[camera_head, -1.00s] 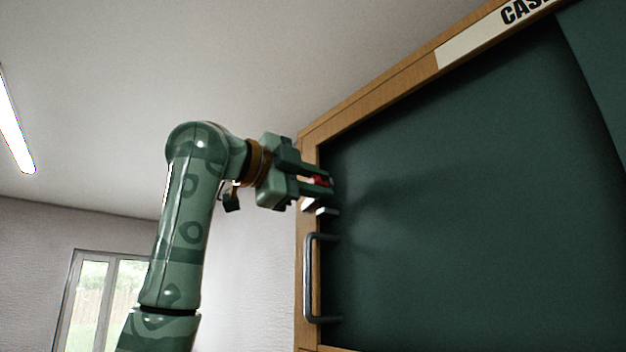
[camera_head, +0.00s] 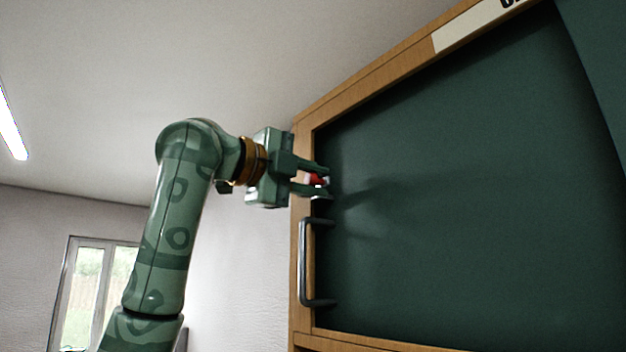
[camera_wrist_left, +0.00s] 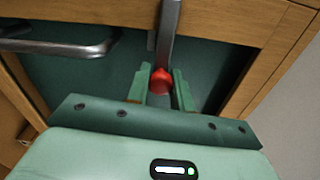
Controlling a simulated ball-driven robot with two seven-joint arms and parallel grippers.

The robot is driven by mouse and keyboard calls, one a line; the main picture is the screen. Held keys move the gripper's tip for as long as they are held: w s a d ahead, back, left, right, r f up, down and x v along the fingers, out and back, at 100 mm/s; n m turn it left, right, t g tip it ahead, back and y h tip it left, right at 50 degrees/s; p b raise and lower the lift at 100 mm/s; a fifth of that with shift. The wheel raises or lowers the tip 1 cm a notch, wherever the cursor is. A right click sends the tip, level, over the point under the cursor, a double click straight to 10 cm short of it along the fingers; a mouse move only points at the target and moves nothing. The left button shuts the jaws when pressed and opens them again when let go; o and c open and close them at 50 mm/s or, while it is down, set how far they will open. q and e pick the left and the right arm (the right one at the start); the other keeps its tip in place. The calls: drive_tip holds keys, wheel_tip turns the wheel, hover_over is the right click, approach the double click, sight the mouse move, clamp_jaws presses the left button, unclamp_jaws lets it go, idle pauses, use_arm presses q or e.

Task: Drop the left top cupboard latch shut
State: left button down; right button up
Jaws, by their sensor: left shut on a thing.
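The cupboard latch shows in the left wrist view as a grey metal bar (camera_wrist_left: 168,32) ending in a red knob (camera_wrist_left: 161,82). The red knob also shows in the head view (camera_head: 315,179), at the left side of the cupboard's wooden frame. My left gripper (camera_head: 322,181) is at the latch, above the door handle, its two fingers on either side of the red knob. In the left wrist view my left gripper (camera_wrist_left: 161,90) is shut on the knob. The fingers hide part of the latch in the head view. My right gripper is in neither view.
A grey bar handle (camera_head: 304,262) stands out from the cupboard just below the latch. The dark green panel (camera_head: 470,200) fills the wooden frame (camera_head: 365,90). A window (camera_head: 90,290) and pale wall lie to the left, with open room between.

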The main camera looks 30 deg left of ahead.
use_arm(q)
drive_tip(key=shift+f, duration=0.15)
drive_tip(key=c, duration=1.3)
unclamp_jaws()
drive_tip(key=shift+s, duration=0.15)
drive_tip(key=b+v, duration=0.4)
drive_tip(key=v, duration=1.2)
drive_tip(key=shift+s+a, duration=0.1)
drive_tip(key=shift+s, duration=0.1)
drive_tip(key=shift+w, duration=0.1)
